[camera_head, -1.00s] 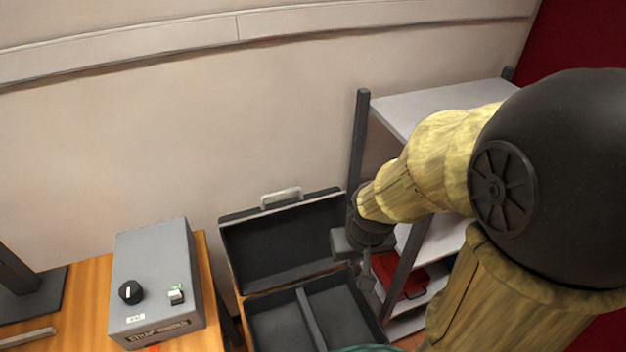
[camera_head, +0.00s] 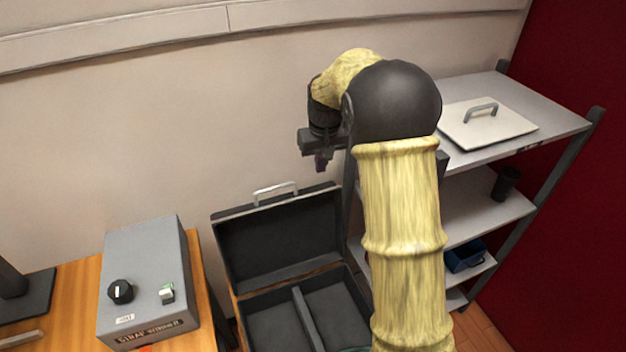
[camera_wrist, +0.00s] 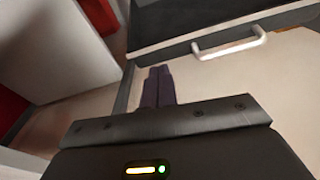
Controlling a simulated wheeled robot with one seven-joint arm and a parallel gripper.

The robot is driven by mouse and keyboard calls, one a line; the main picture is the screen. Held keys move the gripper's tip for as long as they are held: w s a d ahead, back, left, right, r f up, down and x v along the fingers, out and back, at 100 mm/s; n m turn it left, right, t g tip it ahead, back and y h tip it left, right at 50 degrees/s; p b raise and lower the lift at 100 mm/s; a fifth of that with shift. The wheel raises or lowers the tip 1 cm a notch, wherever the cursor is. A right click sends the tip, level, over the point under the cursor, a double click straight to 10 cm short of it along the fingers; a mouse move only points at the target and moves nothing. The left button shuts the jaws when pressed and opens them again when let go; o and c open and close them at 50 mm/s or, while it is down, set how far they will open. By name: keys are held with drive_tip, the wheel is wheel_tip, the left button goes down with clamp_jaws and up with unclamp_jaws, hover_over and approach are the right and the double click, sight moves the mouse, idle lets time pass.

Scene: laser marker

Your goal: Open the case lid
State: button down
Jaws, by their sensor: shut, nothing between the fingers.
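The black case (camera_head: 262,318) stands open, its two-part tray facing up with a divider down the middle. Its lid (camera_head: 280,240) is raised and leans back toward the wall. The light metal handle (camera_head: 275,191) sits on the lid's upper edge and also shows in the wrist view (camera_wrist: 230,47). My gripper (camera_head: 321,163) is above the lid's upper right, apart from it, near the wall. In the wrist view its dark fingers (camera_wrist: 158,88) are together with nothing between them.
A grey box with a knob (camera_head: 148,280) stands on the wooden table (camera_head: 70,300) at left. A grey shelf rack (camera_head: 540,118) at right carries a white lid-like panel (camera_head: 485,122), a dark cup (camera_head: 506,182) and a blue item (camera_head: 465,257). The wall is close behind the case.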

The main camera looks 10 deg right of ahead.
drive_tip(key=w+a+f+n+b, duration=0.1)
drive_tip(key=w, duration=0.9)
drive_tip(key=shift+a+f+g, duration=0.2)
drive_tip(key=shift+g, duration=0.1)
drive_tip(key=s+f+p, duration=0.1)
drive_tip(key=s+f, duration=0.2)
drive_tip(key=f, duration=0.6)
drive_tip(key=shift+d+p, duration=0.35)
drive_tip(key=shift+p, duration=0.05)
drive_tip(key=shift+s, duration=0.15)
